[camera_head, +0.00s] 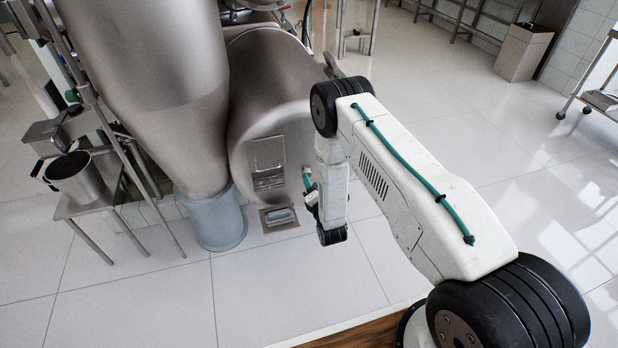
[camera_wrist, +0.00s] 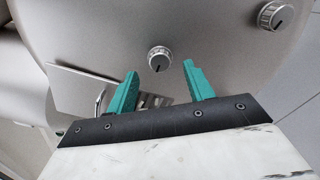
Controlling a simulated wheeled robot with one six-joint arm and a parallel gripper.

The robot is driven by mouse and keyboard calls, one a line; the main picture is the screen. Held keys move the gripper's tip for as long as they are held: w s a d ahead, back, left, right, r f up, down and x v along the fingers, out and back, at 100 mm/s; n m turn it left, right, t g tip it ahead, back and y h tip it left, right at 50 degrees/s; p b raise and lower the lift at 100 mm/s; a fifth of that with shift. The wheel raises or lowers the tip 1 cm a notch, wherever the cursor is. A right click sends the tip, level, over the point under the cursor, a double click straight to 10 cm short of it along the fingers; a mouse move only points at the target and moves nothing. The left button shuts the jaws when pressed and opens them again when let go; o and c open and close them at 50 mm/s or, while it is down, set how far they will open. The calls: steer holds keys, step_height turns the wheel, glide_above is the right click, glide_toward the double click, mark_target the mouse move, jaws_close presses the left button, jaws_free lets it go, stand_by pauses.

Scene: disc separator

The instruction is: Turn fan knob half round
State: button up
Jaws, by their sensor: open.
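Two round metal knobs are on the grey drum face in the wrist view. One knob (camera_wrist: 159,58) lies just past my fingertips, about midway between them. The other knob (camera_wrist: 275,15) is at the upper right, clear of the fingers. Each has a dark pointer mark on its face. Neither carries a label that I can read, so I cannot tell which is the fan knob. My gripper (camera_wrist: 160,71) is open with two green fingers and nothing between them. In the head view my gripper (camera_head: 308,181) is beside the drum (camera_head: 262,105); the knobs cannot be made out there.
A metal panel with slots (camera_head: 268,165) sits on the drum's front, left of my gripper. A blue-grey bin (camera_head: 220,222) stands below the large metal cone. A floor drain or tray (camera_head: 279,217) lies nearby. A bucket (camera_head: 76,180) rests on a stand at left.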

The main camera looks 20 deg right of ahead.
steer(key=shift+w, duration=2)
steer(key=c, duration=1)
steer(key=shift+o, duration=0.2)
steer(key=shift+m, duration=0.3)
